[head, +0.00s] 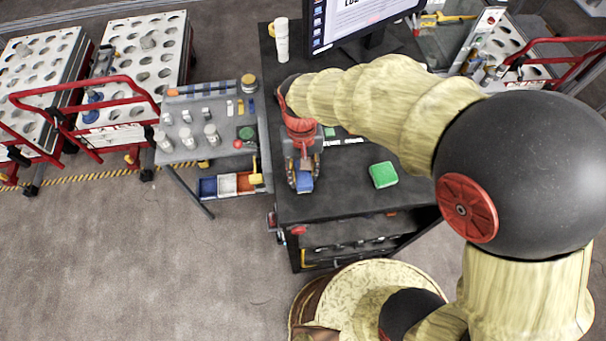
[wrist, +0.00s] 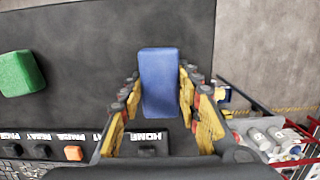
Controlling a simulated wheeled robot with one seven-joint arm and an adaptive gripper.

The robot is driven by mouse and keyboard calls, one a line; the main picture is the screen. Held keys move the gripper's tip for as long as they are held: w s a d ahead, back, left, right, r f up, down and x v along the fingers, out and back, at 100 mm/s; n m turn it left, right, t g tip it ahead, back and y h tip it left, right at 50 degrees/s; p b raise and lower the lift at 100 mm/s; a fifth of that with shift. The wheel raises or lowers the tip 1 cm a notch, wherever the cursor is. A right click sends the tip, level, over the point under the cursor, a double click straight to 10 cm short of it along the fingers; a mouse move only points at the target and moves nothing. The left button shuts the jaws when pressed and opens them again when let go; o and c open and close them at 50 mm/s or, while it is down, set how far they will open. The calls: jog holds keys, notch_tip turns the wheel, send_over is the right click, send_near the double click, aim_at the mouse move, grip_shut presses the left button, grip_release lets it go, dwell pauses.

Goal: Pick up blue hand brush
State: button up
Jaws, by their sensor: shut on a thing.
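The blue hand brush (wrist: 158,75) shows as a plain blue block between my gripper's yellow finger pads in the wrist view. In the head view the blue brush (head: 305,181) shows at the tips of my gripper (head: 303,172), over the dark tabletop (head: 345,208) near its left edge. My gripper (wrist: 157,105) is shut on the blue brush. I cannot tell whether the brush touches the tabletop. Its bristles cannot be made out.
A green block (head: 383,175) lies on the tabletop to the right of my gripper; it also shows in the wrist view (wrist: 20,73). A monitor (head: 350,22) stands at the back. A grey side table (head: 185,110) with jars is at left. The front tabletop is mostly clear.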

jog(key=s+r, duration=0.1)
jog(key=r, duration=0.1)
jog(key=s+d+r, duration=0.1)
jog(key=r, duration=0.1)
jog(key=s+r, duration=0.1)
jog(key=r, duration=0.2)
jog(key=shift+s+d+b, duration=0.3)
jog(key=shift+d, duration=0.1)
jog(key=s+d+r, duration=0.4)
jog(key=s+r, duration=0.1)
jog(key=s, duration=0.4)
jog(key=shift+d+b, duration=0.4)
jog(key=shift+b, duration=0.05)
jog(key=o, duration=0.7)
jog(key=shift+c, duration=0.2)
jog(key=c, duration=0.5)
